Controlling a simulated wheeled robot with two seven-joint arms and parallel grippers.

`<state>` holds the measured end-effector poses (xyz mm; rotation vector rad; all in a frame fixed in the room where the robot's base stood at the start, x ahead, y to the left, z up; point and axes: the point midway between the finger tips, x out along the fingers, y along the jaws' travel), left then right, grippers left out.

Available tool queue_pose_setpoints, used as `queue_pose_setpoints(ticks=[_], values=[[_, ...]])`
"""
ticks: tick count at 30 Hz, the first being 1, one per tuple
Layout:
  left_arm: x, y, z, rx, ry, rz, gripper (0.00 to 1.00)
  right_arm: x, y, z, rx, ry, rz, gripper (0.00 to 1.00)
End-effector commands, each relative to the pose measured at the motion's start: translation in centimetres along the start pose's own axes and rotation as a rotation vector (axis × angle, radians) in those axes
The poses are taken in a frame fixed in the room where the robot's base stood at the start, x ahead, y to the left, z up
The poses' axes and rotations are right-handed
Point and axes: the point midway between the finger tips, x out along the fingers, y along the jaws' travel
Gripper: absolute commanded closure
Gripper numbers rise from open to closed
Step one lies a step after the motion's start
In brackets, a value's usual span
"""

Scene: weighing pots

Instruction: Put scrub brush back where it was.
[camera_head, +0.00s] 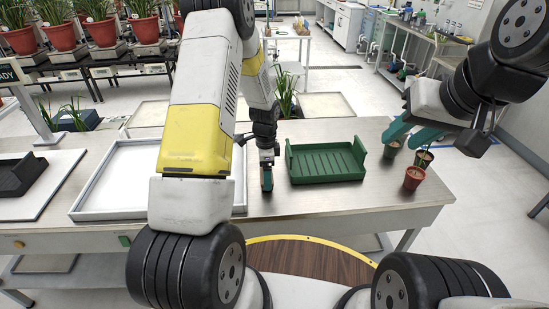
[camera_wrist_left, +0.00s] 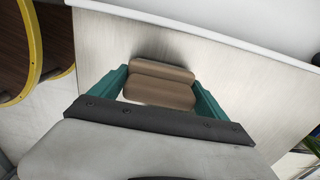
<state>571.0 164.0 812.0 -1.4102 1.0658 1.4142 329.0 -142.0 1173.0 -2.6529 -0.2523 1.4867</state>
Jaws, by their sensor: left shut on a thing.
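The scrub brush (camera_wrist_left: 160,83) shows in the left wrist view as a brown block between two teal fingers. My left gripper (camera_wrist_left: 163,95) is shut on it, over the bare metal table top. In the head view my left gripper (camera_head: 267,178) points down just left of the green tray (camera_head: 326,172), low over the table. The brush is mostly hidden there. A dark shadow lies beside the brush in the wrist view; I cannot tell whether it touches the table. My right gripper (camera_head: 412,133) is open and empty above the right end of the table, near the small pots.
The metal table (camera_head: 300,202) has a large white tray (camera_head: 107,208) left of the left gripper. Small pots (camera_head: 413,178) with plants stand at the right end. A black holder (camera_head: 25,174) sits at the far left. The table's front strip is clear.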

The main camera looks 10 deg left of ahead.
Motion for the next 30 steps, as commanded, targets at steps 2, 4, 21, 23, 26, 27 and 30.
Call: queue_pose_setpoints(ticks=[2,4,21,23,26,27,30], values=[[0.4,-0.1,0.0,0.0,0.0,-0.002,0.52,0.0,0.0,0.0,0.0,0.0,0.0,0.64],[0.4,-0.1,0.0,-0.001,0.001,-0.003,0.52,0.0,0.0,0.0,0.0,0.0,0.0,0.64],[0.5,-0.1,0.0,-0.001,0.001,-0.003,0.0,0.0,0.0,0.0,0.0,0.0,0.0,0.64],[0.1,-0.1,0.0,-0.001,0.001,-0.004,0.0,0.0,0.0,0.0,0.0,0.0,0.0,0.64],[-1.1,-0.1,0.0,-0.001,0.002,-0.005,0.0,0.0,0.0,0.0,0.0,0.0,0.0,0.64],[-1.8,-0.2,0.0,-0.001,0.003,-0.007,0.0,0.0,0.0,0.0,0.0,0.0,0.0,0.64],[-4.0,-0.2,0.0,-0.002,0.002,-0.008,0.0,0.0,0.0,0.0,0.0,0.0,0.0,0.64]])
